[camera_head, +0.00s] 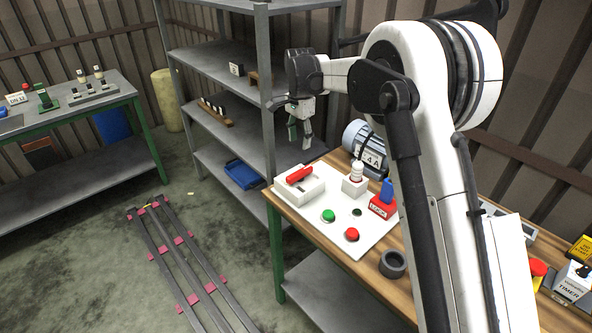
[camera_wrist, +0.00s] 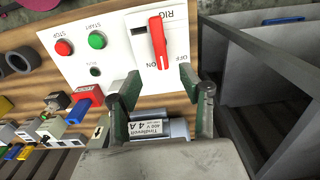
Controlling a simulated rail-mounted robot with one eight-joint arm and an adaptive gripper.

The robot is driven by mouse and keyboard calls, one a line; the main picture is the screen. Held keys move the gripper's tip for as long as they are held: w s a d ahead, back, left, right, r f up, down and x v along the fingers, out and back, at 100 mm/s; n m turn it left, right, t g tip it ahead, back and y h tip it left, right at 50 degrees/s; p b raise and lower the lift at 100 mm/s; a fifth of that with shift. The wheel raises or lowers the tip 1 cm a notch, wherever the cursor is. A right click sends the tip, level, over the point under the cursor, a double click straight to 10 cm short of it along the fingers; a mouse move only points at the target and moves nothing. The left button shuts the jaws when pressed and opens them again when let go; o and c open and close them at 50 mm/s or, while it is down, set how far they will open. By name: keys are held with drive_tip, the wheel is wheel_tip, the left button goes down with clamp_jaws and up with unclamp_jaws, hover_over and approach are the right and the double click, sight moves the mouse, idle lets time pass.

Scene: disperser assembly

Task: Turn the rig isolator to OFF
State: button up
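The rig isolator is a white box (camera_head: 312,190) with a red lever handle (camera_head: 299,174) at the left end of a white panel on the wooden bench. In the wrist view the red handle (camera_wrist: 158,43) points down the picture, with its lower end near the ON and OFF lettering; RIG is printed beside its upper end. I cannot tell for certain which position it is in. My gripper (camera_head: 300,144) is open and empty, above the isolator and apart from it. In the wrist view its green fingers (camera_wrist: 158,76) are spread below the handle's lower end.
The panel (camera_head: 335,235) also carries a green START button (camera_head: 328,215), a red STOP button (camera_head: 351,234), and a red-and-blue block (camera_head: 383,204). A grey motor (camera_head: 357,133) stands behind. A grey shelf rack (camera_head: 262,80) rises close beside my gripper.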

sight(300, 171)
wheel_tip(300, 171, down, 13)
drive_tip(key=shift+d+f+p, duration=0.1)
drive_tip(key=shift+f+p, duration=0.05)
drive_tip(key=shift+p, duration=0.85)
drive_tip(key=shift+c, duration=0.3)
clamp_jaws()
